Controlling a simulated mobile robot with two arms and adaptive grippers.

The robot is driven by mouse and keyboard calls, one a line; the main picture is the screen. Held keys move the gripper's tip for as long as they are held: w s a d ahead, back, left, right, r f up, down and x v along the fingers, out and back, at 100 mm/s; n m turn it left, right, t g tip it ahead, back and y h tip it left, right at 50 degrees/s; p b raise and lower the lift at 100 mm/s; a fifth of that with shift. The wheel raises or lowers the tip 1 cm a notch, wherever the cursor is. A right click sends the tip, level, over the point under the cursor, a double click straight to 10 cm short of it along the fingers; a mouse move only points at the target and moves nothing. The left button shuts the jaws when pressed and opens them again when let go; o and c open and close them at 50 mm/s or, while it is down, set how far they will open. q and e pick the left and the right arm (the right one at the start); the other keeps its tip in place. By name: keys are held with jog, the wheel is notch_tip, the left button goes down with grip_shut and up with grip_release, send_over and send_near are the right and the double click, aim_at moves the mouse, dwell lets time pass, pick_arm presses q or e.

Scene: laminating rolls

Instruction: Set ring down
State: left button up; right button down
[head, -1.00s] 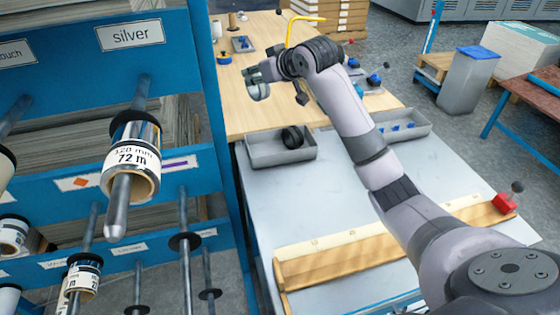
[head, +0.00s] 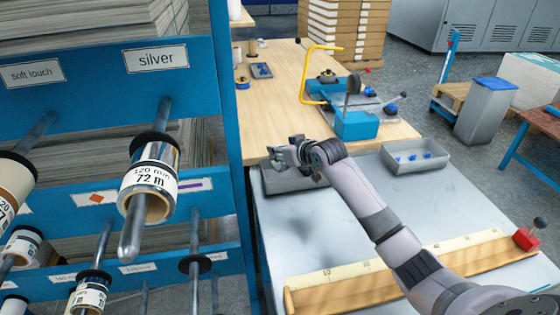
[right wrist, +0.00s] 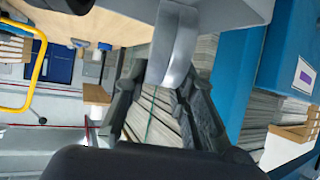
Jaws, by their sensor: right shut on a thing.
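My right gripper (head: 279,156) is low over the back left of the grey work table, at the shallow grey tray (head: 293,184), and covers part of it. In the right wrist view the gripper (right wrist: 168,78) is shut on a smooth grey metal ring (right wrist: 176,45), which sits between its dark fingers. The ring is hard to make out in the head view. Whether it touches the tray cannot be told. My left gripper is not in view.
A blue rack on the left holds a silver roll (head: 150,178) on a peg. A second grey tray (head: 415,163) holds blue pieces. A wooden ruler bar (head: 400,275) lies in front. The table's middle is clear.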

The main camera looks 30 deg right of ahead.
jog(key=shift+f, duration=1.75)
jog(key=c, duration=1.3)
grip_release()
jog(key=shift+f, duration=0.15)
jog(key=shift+s+r, duration=0.1)
jog(key=shift+r, duration=0.15)
jog(key=v, duration=1.1)
jog(key=shift+s+r, duration=0.1)
jog(key=shift+s, duration=0.3)
